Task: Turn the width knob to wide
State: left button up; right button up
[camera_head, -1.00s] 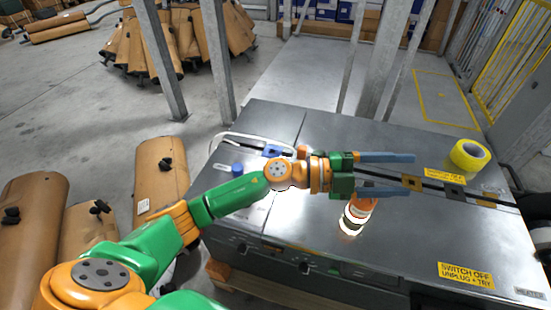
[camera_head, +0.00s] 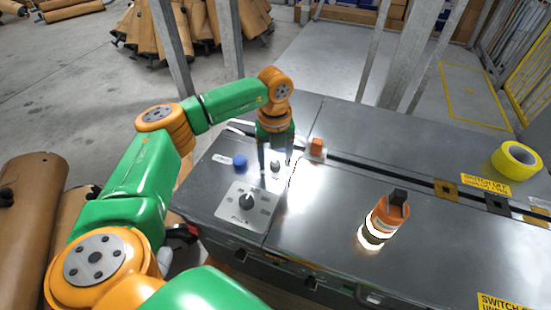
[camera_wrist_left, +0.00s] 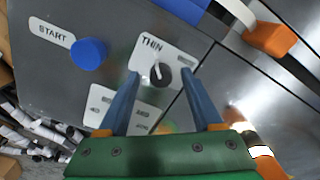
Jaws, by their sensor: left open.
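The width knob (camera_wrist_left: 160,73) is a small black dial with a white mark, on a light plate (camera_wrist_left: 172,53) reading THIN in the wrist view. The mark points roughly toward the word THIN; the other label is too small to read. In the head view the knob (camera_head: 275,165) stands on the dark cabinet top (camera_head: 330,190). My left gripper (camera_head: 275,173) points down above it, open, with one blue finger on each side of the knob. In the wrist view the fingertips (camera_wrist_left: 161,74) flank the knob; I cannot tell whether they touch it. My right gripper is not in view.
A blue START button (camera_wrist_left: 88,53) is left of the knob. A second plate with a larger black knob (camera_head: 246,201) is nearer me. An orange block (camera_head: 317,147) is close by on the right.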

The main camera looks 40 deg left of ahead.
pick_arm(q)
grip_shut()
jog(key=shift+r+m, duration=0.1)
jog(key=shift+m, duration=0.3)
jog(key=m+p, duration=0.1)
jog(key=m, duration=0.6)
jog(key=shift+m+p, duration=0.3)
jog(key=shift+p, duration=0.1)
jog(key=m, duration=0.4)
jog(key=shift+m, duration=0.3)
jog(key=m, duration=0.4)
jog(key=shift+m, duration=0.4)
